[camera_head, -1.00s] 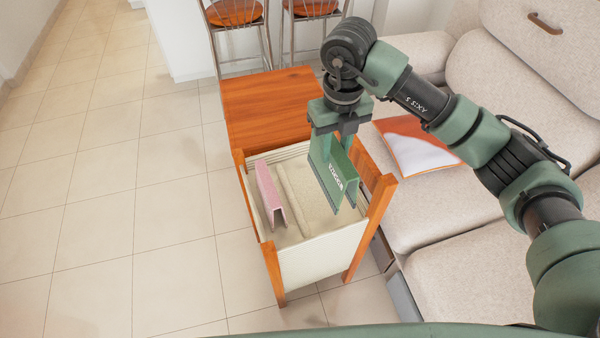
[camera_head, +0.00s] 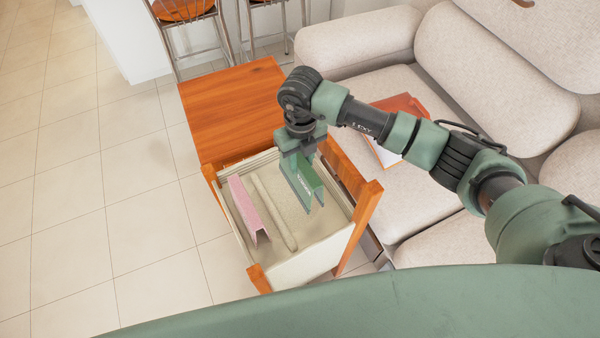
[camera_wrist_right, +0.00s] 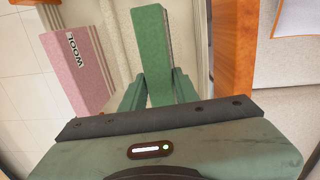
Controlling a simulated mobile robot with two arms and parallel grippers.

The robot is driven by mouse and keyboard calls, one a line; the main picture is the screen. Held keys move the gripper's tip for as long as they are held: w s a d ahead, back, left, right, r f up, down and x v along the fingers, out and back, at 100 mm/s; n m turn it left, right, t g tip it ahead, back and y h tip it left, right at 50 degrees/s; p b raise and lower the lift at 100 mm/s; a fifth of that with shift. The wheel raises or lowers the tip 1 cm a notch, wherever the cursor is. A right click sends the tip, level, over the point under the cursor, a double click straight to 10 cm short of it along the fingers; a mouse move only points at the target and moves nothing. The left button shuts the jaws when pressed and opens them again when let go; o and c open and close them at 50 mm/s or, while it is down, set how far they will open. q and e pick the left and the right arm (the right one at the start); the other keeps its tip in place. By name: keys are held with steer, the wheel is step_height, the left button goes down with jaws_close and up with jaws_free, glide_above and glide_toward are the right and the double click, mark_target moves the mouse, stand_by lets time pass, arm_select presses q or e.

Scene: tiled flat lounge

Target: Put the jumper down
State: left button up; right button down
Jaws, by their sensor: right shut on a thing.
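A green folded jumper (camera_head: 304,186) with pale lettering hangs in my right gripper (camera_head: 300,156), which is shut on it. The jumper is over the right side of a cream-lined bin (camera_head: 300,268) in a wooden frame. I cannot tell whether its lower edge touches the bin floor. In the right wrist view the jumper (camera_wrist_right: 152,50) stands between the two green fingers of my right gripper (camera_wrist_right: 155,92). My left gripper is not in view.
A pink folded piece (camera_head: 248,210) lies in the bin's left side, marked WOOL in the wrist view. A cream ridge (camera_head: 273,212) divides the bin. A wooden top (camera_head: 235,105) is behind, a beige sofa (camera_head: 440,225) right, open tiled floor (camera_head: 80,220) left.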

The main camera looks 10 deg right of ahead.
steer(key=shift+f, duration=3.25)
steer(key=shift+f, duration=0.2)
steer(key=c, duration=1.1)
jaws_free()
steer(key=shift+o, duration=0.2)
steer(key=shift+r, duration=0.1)
step_height(320, 180, up, 12)
steer(key=shift+r+b, duration=0.15)
steer(key=shift+b, duration=0.25)
